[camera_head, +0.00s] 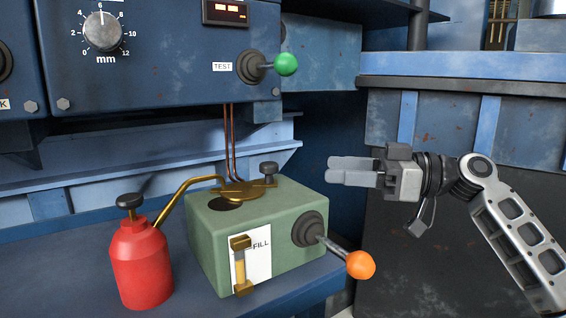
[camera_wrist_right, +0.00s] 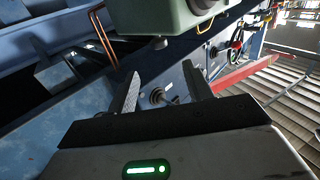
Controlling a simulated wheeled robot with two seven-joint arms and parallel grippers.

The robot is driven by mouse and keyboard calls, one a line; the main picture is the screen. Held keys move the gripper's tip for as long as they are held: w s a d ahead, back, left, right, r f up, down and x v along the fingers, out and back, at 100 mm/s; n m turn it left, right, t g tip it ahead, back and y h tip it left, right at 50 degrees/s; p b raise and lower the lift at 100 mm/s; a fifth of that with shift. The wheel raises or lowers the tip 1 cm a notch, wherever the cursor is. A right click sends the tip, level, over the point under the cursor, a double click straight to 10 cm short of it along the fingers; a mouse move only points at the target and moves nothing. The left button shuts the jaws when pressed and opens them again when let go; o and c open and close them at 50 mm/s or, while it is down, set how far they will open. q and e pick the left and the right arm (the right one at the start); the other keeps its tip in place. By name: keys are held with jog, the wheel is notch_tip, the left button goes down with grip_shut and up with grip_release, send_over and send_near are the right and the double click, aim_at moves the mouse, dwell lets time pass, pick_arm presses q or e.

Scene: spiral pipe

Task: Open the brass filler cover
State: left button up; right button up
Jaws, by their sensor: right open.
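The brass filler cover (camera_head: 243,190) is a flat plate on top of the green box (camera_head: 215,245), beside a black knob (camera_head: 268,169). A dark round opening (camera_head: 224,205) shows at its front left edge, so the cover does not hide all of it. My right gripper (camera_head: 332,171) is to the right of the green box, above its top, apart from the cover. It is open and empty, its fingers pointing left. In the right wrist view the fingers (camera_wrist_right: 162,80) stand apart and part of the box (camera_wrist_right: 178,18) shows at the top. My left gripper is out of view.
A red oil can (camera_head: 140,265) stands left of the box, its brass spout reaching over the box top. An orange-tipped lever (camera_head: 360,265) sticks out at the box's front right. A green-tipped lever (camera_head: 286,64) and copper pipes (camera_head: 230,140) are above and behind.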

aim_at(283, 187)
pick_arm(q)
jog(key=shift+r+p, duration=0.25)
jog(key=shift+p, duration=0.45)
pick_arm(e)
jog(key=x, duration=1)
